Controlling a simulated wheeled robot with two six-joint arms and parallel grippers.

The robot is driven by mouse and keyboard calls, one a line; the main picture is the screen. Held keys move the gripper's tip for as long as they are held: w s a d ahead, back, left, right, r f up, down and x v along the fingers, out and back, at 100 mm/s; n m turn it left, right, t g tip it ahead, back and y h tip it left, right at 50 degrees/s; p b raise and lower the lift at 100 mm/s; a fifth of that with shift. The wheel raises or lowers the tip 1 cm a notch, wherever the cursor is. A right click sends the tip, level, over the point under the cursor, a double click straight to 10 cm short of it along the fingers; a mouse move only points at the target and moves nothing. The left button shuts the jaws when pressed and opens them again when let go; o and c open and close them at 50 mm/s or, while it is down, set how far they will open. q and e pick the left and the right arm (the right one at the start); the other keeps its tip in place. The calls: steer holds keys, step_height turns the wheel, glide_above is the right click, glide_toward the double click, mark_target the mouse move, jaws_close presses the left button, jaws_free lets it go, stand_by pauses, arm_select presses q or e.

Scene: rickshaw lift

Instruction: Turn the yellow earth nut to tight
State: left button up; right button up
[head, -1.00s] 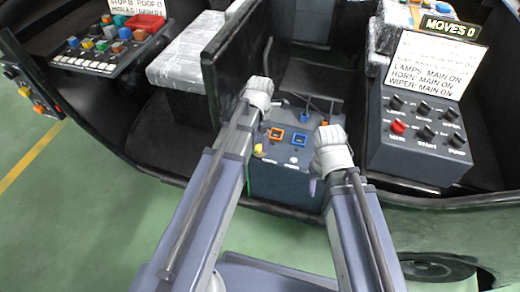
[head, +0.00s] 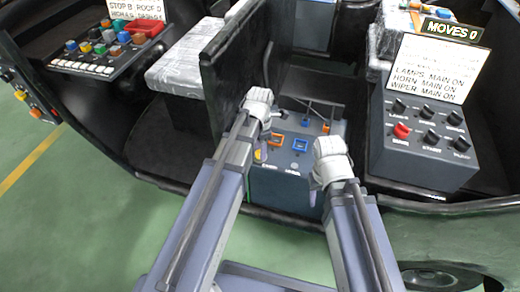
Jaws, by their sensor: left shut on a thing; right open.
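The yellow earth nut (head: 257,155) shows as a small yellow patch on the near left of the dark grey box (head: 268,188), partly hidden by my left gripper and arm. My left gripper (head: 264,130) reaches down over that side of the box and is shut, with the yellow nut at its fingers; the fingertips are hard to make out. My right gripper (head: 317,180) is open and empty at the box's right front edge. An orange square frame (head: 277,139) and a blue square frame (head: 300,144) sit on the box top.
A control panel (head: 425,140) with several black knobs and a red knob stands to the right under a printed sign (head: 437,66). A black partition (head: 225,75) rises close left of my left gripper. A wrapped seat (head: 185,72) is beyond it.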

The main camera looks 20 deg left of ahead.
arm_select(q)
jaws_close()
steer(key=m, duration=0.4)
steer(key=shift+m, duration=0.4)
steer(key=m, duration=0.4)
steer(key=shift+m, duration=0.3)
steer(key=m, duration=1)
steer(key=shift+m, duration=0.5)
